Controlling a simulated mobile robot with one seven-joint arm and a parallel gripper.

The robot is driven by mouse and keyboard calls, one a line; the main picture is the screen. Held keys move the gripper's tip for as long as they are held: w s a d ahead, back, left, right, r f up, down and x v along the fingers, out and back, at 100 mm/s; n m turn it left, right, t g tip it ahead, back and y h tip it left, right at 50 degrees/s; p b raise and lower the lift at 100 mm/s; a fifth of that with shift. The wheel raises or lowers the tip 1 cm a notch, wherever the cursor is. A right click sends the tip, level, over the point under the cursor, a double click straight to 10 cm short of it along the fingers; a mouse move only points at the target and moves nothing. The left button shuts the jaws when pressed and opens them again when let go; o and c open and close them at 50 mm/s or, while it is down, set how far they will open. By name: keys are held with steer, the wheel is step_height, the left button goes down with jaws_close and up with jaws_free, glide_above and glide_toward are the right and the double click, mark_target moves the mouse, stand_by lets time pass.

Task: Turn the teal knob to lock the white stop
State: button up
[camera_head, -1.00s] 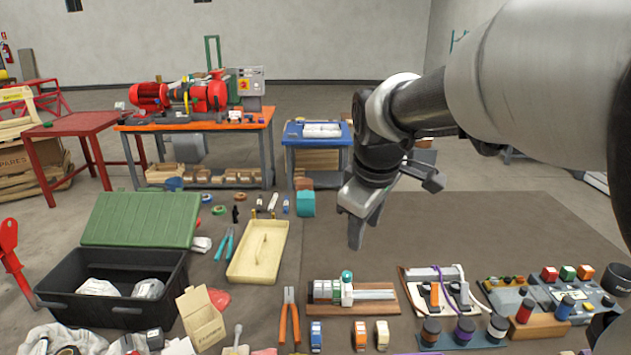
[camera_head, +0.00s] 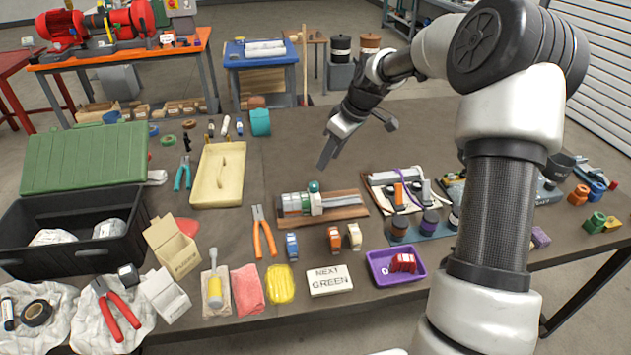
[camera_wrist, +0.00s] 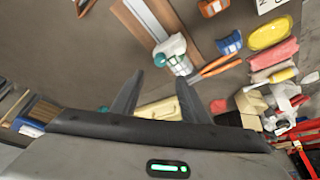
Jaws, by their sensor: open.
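The teal knob (camera_head: 314,186) sits on top of the white stop (camera_head: 316,203). The stop is on a metal rail (camera_head: 342,200) on a wooden board, at the right end of a row of pale and green blocks (camera_head: 293,204). In the wrist view, the white stop (camera_wrist: 170,46) and teal knob (camera_wrist: 160,60) lie just beyond the fingertips. My gripper (camera_head: 326,160) is open and empty, above and behind the board, apart from the knob. Its two spread fingers (camera_wrist: 158,84) show in the wrist view. Whether the stop is locked cannot be told.
Orange pliers (camera_head: 264,232) lie left of the board. Small blue, orange and cream blocks (camera_head: 334,239) stand in front. A board with cables (camera_head: 400,190) is close on the right. A cream tray (camera_head: 218,178) is at the left; the mat behind the board is clear.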

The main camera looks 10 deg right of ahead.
mark_target(314, 184)
steer(key=x, duration=1.1)
steer(key=shift+a+f, duration=0.1)
steer(key=shift+f, duration=0.2)
steer(key=shift+c, duration=0.3)
jaws_close()
